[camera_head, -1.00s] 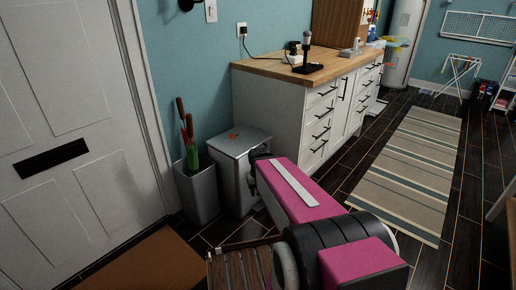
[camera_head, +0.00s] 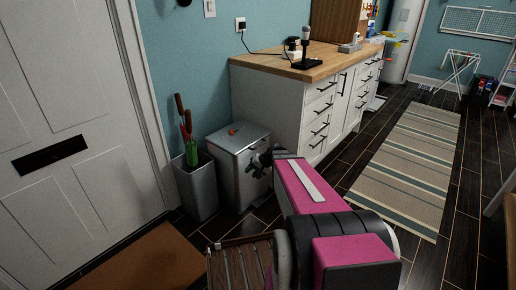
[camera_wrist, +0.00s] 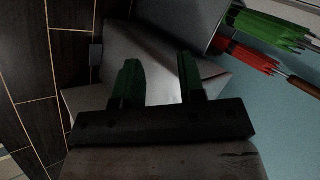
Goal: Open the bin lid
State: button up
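The bin (camera_head: 232,182) is a grey box with a flat metal lid (camera_head: 238,139), standing against the left end of the white cabinet. Its lid looks shut in the head view. My gripper (camera_head: 258,162) is at the bin's right side near the lid's edge in that view. In the wrist view, my gripper (camera_wrist: 160,78) has its two dark green fingers apart with nothing between them. The pale bin (camera_wrist: 138,45) lies beyond the fingers there. I cannot tell whether a finger touches it.
A small red-orange thing (camera_head: 233,131) lies on the lid. A grey holder (camera_head: 197,190) with umbrellas (camera_head: 189,142) stands just left of the bin. The wood-topped cabinet (camera_head: 310,125) is behind and right. A slatted wooden piece (camera_head: 238,264) and brown mat (camera_head: 143,262) are in front.

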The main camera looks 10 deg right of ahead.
jog(key=w+d+m+t+y, duration=0.2)
jog(key=w+d+m+t, duration=0.6)
jog(key=w+d, duration=0.75)
jog(key=shift+n+t, duration=0.4)
jog(key=shift+t, duration=0.1)
jog(key=x, duration=1.1)
jog(key=shift+s+a+f, duration=0.1)
jog(key=shift+a+f, duration=0.1)
jog(key=shift+a, duration=0.1)
grip_shut()
